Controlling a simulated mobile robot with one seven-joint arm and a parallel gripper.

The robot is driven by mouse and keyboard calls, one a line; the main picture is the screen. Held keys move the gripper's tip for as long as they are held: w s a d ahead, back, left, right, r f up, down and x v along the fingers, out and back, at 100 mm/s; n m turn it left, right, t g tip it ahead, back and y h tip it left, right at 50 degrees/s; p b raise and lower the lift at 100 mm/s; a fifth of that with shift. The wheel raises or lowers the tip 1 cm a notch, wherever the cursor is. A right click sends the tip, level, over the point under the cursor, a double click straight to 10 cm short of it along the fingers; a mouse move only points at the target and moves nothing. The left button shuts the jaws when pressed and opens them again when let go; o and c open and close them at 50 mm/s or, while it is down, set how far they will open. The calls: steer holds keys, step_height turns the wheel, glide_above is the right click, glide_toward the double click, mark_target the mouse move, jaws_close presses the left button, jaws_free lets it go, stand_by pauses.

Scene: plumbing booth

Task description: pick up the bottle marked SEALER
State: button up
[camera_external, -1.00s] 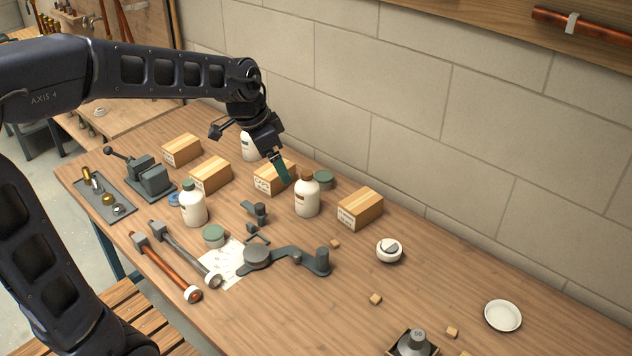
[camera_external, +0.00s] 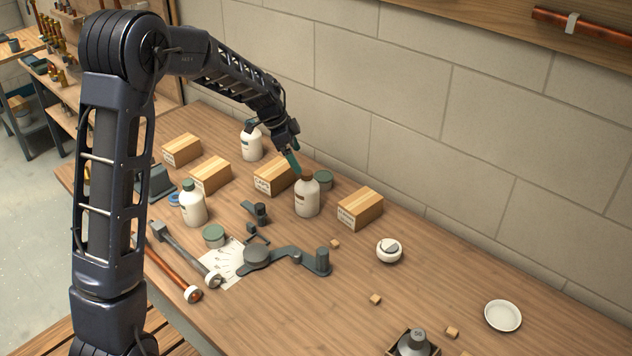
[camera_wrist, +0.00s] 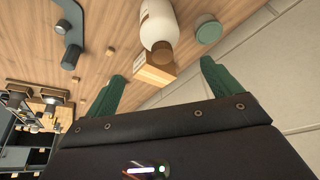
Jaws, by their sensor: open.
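Three white bottles stand on the bench; I cannot read their labels. The brown-capped bottle (camera_external: 307,197) stands upright at mid-bench, and it also shows at the top of the wrist view (camera_wrist: 160,22). The green-capped bottle (camera_external: 192,208) stands to the left. A third bottle (camera_external: 251,146) stands at the back, its top overlapped by a dark shape. My gripper (camera_external: 291,160) is above the bench, just behind and above the brown cap. In the wrist view its green fingers (camera_wrist: 163,70) are spread with nothing held between them.
Labelled wooden boxes stand near the bottles, one (camera_external: 272,180) left of the brown-capped bottle and one (camera_external: 360,208) right. A green-lidded tin (camera_external: 323,179) is close behind it. A grey bracket (camera_external: 290,255) lies in front. The block wall (camera_external: 400,130) rises behind.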

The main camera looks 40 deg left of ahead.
mark_target(309, 180)
steer(key=shift+x, duration=5.55)
steer(key=shift+w+a, duration=0.1)
steer(key=shift+a, duration=0.05)
steer(key=shift+c, duration=0.2)
steer(key=c, duration=1.7)
steer(key=shift+r, duration=0.15)
